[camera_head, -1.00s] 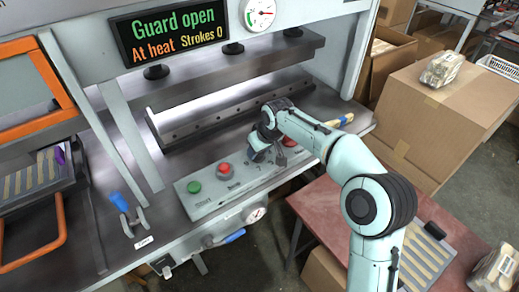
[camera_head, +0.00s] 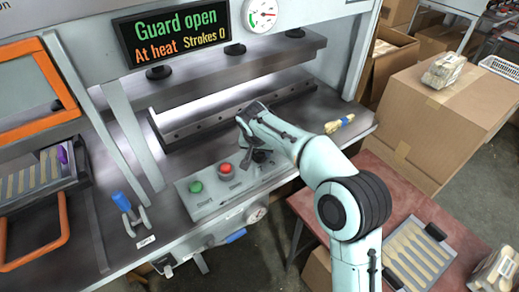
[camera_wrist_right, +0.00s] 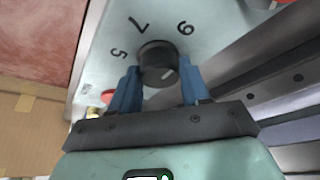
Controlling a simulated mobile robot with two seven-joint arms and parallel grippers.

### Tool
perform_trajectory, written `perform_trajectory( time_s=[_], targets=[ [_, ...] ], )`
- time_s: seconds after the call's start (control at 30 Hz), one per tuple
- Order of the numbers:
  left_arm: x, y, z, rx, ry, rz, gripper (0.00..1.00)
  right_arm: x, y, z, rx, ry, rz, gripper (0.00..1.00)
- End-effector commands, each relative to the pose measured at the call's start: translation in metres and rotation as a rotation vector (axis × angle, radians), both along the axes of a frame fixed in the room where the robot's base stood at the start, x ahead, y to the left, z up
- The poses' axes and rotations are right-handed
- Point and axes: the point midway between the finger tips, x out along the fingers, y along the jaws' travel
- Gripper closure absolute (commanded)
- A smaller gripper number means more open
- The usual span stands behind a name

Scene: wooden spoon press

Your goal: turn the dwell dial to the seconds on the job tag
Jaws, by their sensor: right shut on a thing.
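The dwell dial (camera_wrist_right: 158,60) is a round black knob with a pale pointer line, set on the pale control panel (camera_head: 207,207). In the wrist view, numerals around it read 5, 7 and what looks like 9 or 6; the pointer line is on the knob's side nearer my gripper, away from these numerals. My right gripper (camera_wrist_right: 159,78) has its blue fingers on both sides of the knob, shut on it. In the head view, my right gripper (camera_head: 256,158) hides the dial. I cannot make out a readable job tag. My left gripper is out of view.
A green button (camera_head: 195,187) and a red button (camera_head: 225,169) sit left of the gripper. The press display (camera_head: 175,30) reads guard open, at heat, strokes 0. A brush (camera_head: 339,124) lies right of my arm. A tray (camera_head: 415,255) stands lower right.

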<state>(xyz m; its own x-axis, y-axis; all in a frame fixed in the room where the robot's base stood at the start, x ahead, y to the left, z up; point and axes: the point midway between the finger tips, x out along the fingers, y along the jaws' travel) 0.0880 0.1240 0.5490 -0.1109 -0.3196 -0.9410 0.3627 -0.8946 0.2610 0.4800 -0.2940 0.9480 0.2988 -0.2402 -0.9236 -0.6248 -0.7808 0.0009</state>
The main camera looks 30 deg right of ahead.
Motion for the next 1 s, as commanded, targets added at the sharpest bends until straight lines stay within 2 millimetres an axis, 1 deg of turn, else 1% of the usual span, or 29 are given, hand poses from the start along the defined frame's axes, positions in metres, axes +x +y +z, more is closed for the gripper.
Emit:
perform_trajectory(
  time_s=[0.2, 0.63, 0.67, 0.7, 0.73, 1.0],
  targets=[
    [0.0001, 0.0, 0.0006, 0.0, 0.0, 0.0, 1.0, 0.0002, 0.0004, 0.0004, 0.001, 0.0, -0.042, 0.84],
    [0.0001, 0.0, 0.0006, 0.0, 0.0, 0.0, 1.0, 0.0001, 0.0003, 0.0002, 0.002, -0.001, -0.05, 0.84],
    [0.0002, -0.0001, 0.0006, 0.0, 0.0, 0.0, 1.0, 0.0001, 0.0003, 0.0002, 0.002, -0.001, -0.05, 0.44],
    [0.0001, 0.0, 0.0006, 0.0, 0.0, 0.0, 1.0, 0.0001, 0.0003, 0.0002, 0.002, 0.0, -0.049, 0.31],
    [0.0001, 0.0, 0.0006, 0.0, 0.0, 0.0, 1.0, 0.0001, 0.0003, 0.0002, 0.002, 0.0, -0.049, 0.28],
    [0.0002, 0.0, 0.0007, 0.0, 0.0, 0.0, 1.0, 0.0001, 0.0005, 0.0006, 0.002, 0.0, -0.048, 0.28]
  ],
)
